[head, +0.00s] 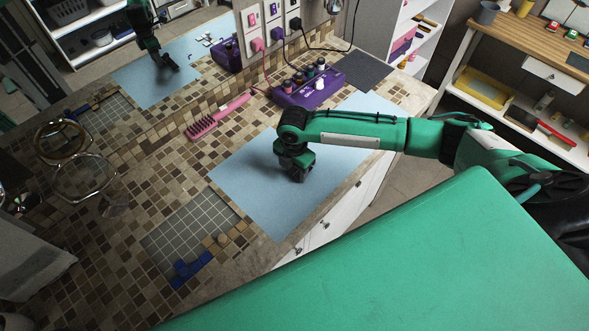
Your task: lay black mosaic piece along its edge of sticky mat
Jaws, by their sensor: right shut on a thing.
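My right gripper (298,172) points down over the pale blue mat (250,190) on the tiled counter. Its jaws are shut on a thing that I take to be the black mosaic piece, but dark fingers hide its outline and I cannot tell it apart. The grey gridded mat (182,232), seemingly the sticky mat, lies to the lower left of the gripper. A blue angular piece (190,268) and small tan pieces (223,239) lie along its near edge. My left gripper is not in view.
A pink comb (217,118) and a purple box with knobs (308,87) stand behind the blue mat. A dark grey mat (362,71) lies at the back right. A mirror at the upper left reflects my arm and the counter.

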